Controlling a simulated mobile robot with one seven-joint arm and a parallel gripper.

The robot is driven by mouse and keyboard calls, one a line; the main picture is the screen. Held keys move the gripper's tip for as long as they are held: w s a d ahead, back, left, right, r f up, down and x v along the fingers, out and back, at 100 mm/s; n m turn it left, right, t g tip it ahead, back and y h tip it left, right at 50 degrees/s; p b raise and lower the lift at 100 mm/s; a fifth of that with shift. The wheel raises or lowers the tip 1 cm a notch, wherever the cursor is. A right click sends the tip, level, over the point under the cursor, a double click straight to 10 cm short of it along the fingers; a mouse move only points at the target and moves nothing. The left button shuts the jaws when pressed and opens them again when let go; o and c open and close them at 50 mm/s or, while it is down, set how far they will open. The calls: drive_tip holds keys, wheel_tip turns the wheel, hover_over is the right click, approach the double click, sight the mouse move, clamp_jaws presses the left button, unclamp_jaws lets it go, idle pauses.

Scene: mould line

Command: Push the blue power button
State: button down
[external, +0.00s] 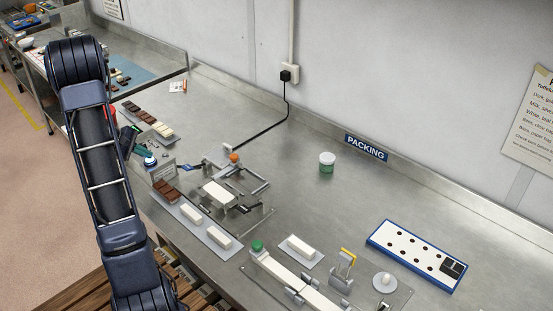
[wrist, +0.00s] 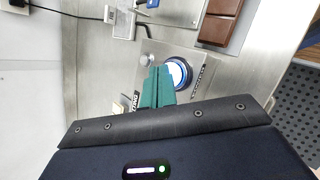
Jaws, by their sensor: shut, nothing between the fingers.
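The blue power button (external: 150,160) is round with a pale top and a blue ring. It sits on a small grey box (external: 161,171) at the left part of the bench. In the wrist view the button (wrist: 177,73) shows just right of my fingertips, partly covered by them. My gripper (external: 131,139) has green fingers, shut with nothing between them. They also show in the wrist view (wrist: 157,88), over the box face. In the external view the fingers are left of and a little above the button. I cannot tell whether they touch it.
A tray of brown and white bars (external: 205,228) lies in front of the box, and another tray (external: 148,122) behind it. A metal fixture with an orange knob (external: 234,158) stands to the right. The bench around the green-white tub (external: 327,162) is clear.

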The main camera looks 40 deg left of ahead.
sight(148, 160)
drive_tip(key=shift+r, duration=0.25)
drive_tip(key=shift+r, duration=2.95)
drive_tip(key=shift+w+d+r, duration=0.1)
drive_tip(key=shift+w+d, duration=0.05)
drive_tip(key=shift+d, duration=0.1)
drive_tip(key=w+d+r+m+g, duration=0.1)
drive_tip(key=w+d+r+m, duration=0.15)
drive_tip(key=d, duration=0.65)
drive_tip(key=w+d+r+m+g, duration=0.15)
drive_tip(key=d+r+m, duration=0.25)
drive_tip(key=d, duration=0.6)
drive_tip(key=w+d+r+m+g, duration=0.2)
drive_tip(key=d+r+m, duration=0.1)
drive_tip(key=d, duration=0.6)
drive_tip(key=s+d+r+m+y, duration=0.1)
drive_tip(key=s+d+m+y, duration=0.1)
drive_tip(key=s+d+m, duration=0.4)
drive_tip(key=s+d+r+m+y, duration=0.1)
drive_tip(key=s+d+m, duration=0.5)
drive_tip(key=d, duration=1.1)
drive_tip(key=s+r, duration=0.1)
drive_tip(key=s, duration=0.1)
drive_tip(key=shift+s+d+m+t+y, duration=0.15)
drive_tip(key=shift+s+m+t+y, duration=0.15)
drive_tip(key=shift+m+t+y, duration=0.1)
